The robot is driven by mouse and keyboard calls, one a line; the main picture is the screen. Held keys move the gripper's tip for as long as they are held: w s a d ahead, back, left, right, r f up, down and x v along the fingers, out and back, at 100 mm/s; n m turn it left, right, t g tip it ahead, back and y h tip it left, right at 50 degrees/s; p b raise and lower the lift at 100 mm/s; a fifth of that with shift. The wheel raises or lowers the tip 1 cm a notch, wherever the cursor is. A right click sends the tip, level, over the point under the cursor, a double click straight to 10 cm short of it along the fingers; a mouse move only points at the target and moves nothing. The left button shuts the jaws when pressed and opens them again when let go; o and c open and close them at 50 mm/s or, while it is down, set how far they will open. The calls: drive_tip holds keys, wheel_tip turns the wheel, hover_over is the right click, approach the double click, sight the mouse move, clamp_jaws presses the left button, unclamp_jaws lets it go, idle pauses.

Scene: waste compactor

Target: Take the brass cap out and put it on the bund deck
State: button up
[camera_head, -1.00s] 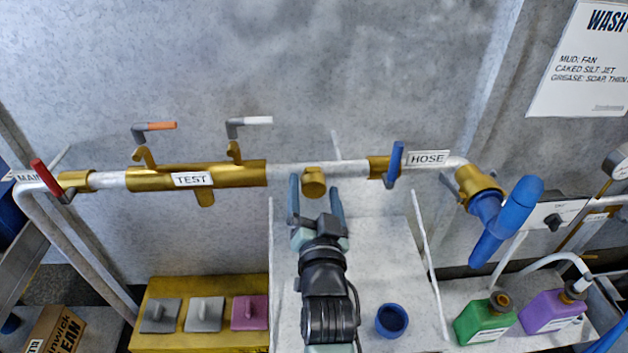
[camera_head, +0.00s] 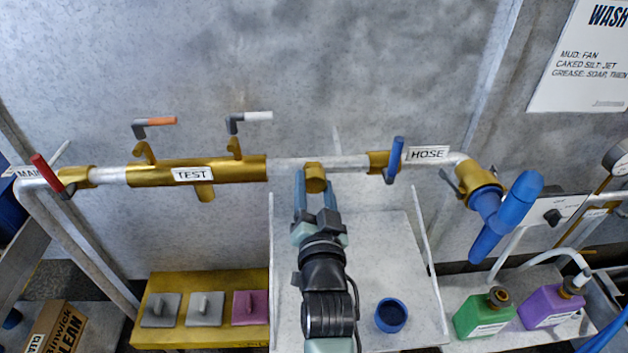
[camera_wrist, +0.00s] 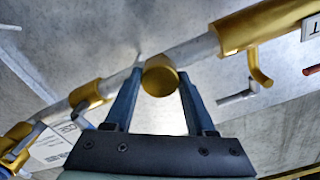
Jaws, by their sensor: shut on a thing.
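The brass cap (camera_head: 315,178) is a short round brass piece on the underside of the grey pipe, between the TEST and HOSE labels. My gripper (camera_head: 315,188) reaches up from below, its blue fingers shut on the cap from both sides. In the wrist view the cap (camera_wrist: 160,76) shows its round end between the fingertips, still against the pipe. Finger contact is partly hidden. No surface is labelled as the bund deck; a pale grey deck (camera_head: 385,255) lies below the pipe, and a yellow platform (camera_head: 165,338) stands to its left.
A blue cup (camera_head: 391,315) stands on the pale deck, right of my arm. Green (camera_head: 484,313) and purple (camera_head: 552,306) bottles stand further right. Several pads lie on the yellow platform. A blue-handled valve (camera_head: 394,160) and brass TEST fitting (camera_head: 225,172) flank the cap. Much of the pale deck is clear.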

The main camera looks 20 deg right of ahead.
clamp_jaws()
drive_tip(key=n+b, duration=0.1)
drive_tip(key=n, duration=0.2)
drive_tip(key=shift+d+f+b, duration=0.1)
drive_tip(key=shift+b, duration=0.25)
drive_tip(key=shift+n, duration=1)
drive_tip(key=n+b, duration=0.2)
drive_tip(key=n, duration=0.2)
drive_tip(key=shift+n, duration=0.6)
drive_tip(key=n+b, duration=0.1)
drive_tip(key=n, duration=0.1)
drive_tip(key=shift+n, duration=1.6)
